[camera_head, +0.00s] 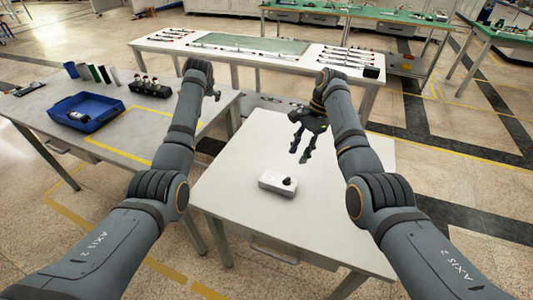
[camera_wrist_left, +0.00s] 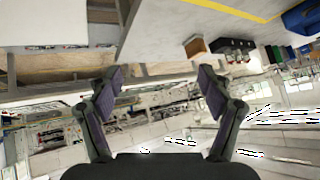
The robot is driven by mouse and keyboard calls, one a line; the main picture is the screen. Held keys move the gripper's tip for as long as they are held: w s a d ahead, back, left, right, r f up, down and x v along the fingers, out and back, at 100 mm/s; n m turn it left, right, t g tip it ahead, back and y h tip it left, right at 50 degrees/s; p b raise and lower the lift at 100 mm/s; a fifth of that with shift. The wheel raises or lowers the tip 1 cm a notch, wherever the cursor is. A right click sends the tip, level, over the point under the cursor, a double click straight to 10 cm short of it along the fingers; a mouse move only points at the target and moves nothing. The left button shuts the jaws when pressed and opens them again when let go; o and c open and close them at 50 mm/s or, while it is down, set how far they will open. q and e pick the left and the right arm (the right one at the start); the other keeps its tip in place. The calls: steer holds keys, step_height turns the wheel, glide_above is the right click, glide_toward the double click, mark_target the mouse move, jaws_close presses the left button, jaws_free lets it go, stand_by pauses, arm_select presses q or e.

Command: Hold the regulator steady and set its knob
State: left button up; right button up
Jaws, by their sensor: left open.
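The regulator (camera_head: 270,182) is a small white box lying on the white table in front of me. Its dark round knob (camera_head: 288,181) sits on top, toward the right end. My right gripper (camera_head: 299,157) hangs above the table, behind and a little right of the regulator. Its fingers point down, look apart and hold nothing. My left gripper is mostly hidden behind its own wrist in the head view. In the left wrist view my left gripper (camera_wrist_left: 158,85) is open and empty, well away from the regulator, which does not show there.
The white table (camera_head: 235,165) is otherwise bare. On the left table stand a blue tray (camera_head: 60,106) and a black rack (camera_head: 150,88) with several small parts; the rack also shows in the left wrist view (camera_wrist_left: 232,46). A long white table (camera_head: 150,45) with rods stands behind.

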arm_select(q)
steer(key=s+d+f+n+g+h, duration=0.1)
steer(key=s+d+f+n+g, duration=0.1)
steer(key=s+d+f+n, duration=0.35)
steer(key=s+d+f+n+g+h, duration=0.1)
steer(key=s+d+f+n+g, duration=0.15)
steer(key=d, duration=0.65)
steer(key=n+g+h, duration=0.1)
steer(key=n+g, duration=0.3)
steer(key=n, duration=0.1)
glide_toward(267, 176)
steer(key=f, duration=1)
steer(key=shift+a+f, duration=0.15)
steer(key=shift+a, duration=0.05)
